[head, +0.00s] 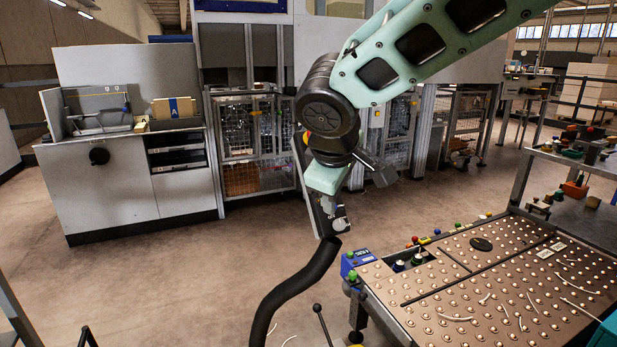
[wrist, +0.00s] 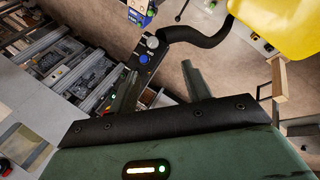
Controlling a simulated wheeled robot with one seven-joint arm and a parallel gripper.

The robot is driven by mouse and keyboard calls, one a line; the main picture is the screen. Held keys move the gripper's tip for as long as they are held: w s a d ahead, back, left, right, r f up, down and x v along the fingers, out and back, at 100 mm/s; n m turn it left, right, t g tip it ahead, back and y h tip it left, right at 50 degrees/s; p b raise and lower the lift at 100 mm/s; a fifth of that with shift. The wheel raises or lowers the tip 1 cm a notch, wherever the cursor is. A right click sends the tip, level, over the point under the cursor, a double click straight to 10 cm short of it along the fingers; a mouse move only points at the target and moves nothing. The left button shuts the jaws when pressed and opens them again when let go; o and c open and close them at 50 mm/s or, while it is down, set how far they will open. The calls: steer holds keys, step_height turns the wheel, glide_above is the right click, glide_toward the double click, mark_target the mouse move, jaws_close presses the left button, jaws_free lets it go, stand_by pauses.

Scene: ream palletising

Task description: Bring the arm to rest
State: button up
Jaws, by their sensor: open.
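My mint-green arm reaches in from the upper right of the head view and bends down at a black joint. My gripper (head: 328,178) hangs below that joint, in front of the machine cabinets; its fingertips are hard to make out there. In the wrist view my gripper (wrist: 161,82) shows two grey fingers spread wide apart. No held object shows between them; floor and a dark panel edge show beyond. A green light glows on its body.
A control panel (wrist: 150,53) with knobs, on a bent black tube (head: 297,292), stands close to my gripper. A studded table (head: 470,290) lies at lower right, with a blue box (head: 356,262) at its corner. A grey cabinet (head: 110,185) stands left.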

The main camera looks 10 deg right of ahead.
steer(key=s+a+f+m+g+y, duration=0.1)
steer(key=s+f+g+y, duration=0.3)
steer(key=s, duration=1)
steer(key=s+f+m+g+h, duration=0.1)
steer(key=s+f+g, duration=0.1)
steer(key=s+f, duration=0.8)
steer(key=s+r+p, duration=0.3)
steer(key=r+p, duration=1.5)
steer(key=r, duration=0.3)
steer(key=shift+a, duration=0.25)
